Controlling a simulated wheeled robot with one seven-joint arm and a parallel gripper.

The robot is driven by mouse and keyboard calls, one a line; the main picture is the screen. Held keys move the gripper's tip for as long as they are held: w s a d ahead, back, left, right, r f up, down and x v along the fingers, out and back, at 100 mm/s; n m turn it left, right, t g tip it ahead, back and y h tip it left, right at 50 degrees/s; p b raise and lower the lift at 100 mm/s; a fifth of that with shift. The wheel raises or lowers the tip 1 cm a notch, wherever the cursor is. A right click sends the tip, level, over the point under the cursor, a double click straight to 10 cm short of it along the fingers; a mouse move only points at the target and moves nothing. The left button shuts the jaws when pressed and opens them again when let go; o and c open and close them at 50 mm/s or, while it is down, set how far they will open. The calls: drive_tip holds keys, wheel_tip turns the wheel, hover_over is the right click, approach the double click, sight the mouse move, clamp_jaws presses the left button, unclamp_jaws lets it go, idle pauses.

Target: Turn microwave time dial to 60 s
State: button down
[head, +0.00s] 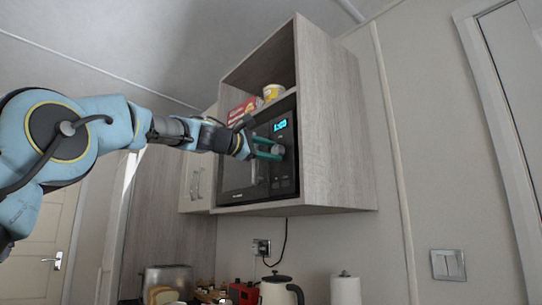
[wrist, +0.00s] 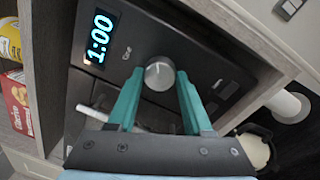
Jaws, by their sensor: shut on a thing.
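The black microwave (head: 240,178) sits in a grey wooden wall cabinet. Its display (wrist: 99,36) is lit and reads 1:00 in the wrist view. The round silver time dial (wrist: 159,74) is on the panel below the display, with a pale mark on its face. My gripper (head: 277,152) is at the panel, its green fingers on either side of the dial. In the wrist view my gripper (wrist: 158,82) is shut on the dial. In the head view the fingers partly hide the dial.
A yellow tub (head: 272,92) and a red box (head: 243,109) stand on the shelf above the microwave. Below are a toaster (head: 168,277), a kettle (head: 281,290) and a paper roll (head: 345,289). The cabinet's side panel (head: 335,130) is close right of my gripper.

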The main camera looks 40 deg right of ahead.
drive_tip(key=shift+m, duration=0.4)
drive_tip(key=shift+c, duration=1.6)
unclamp_jaws()
drive_tip(key=a+b, duration=0.5)
drive_tip(key=a, duration=0.5)
drive_tip(key=shift+a+f+b, duration=0.35)
drive_tip(key=shift+a+b, duration=0.05)
drive_tip(key=shift+w, duration=0.15)
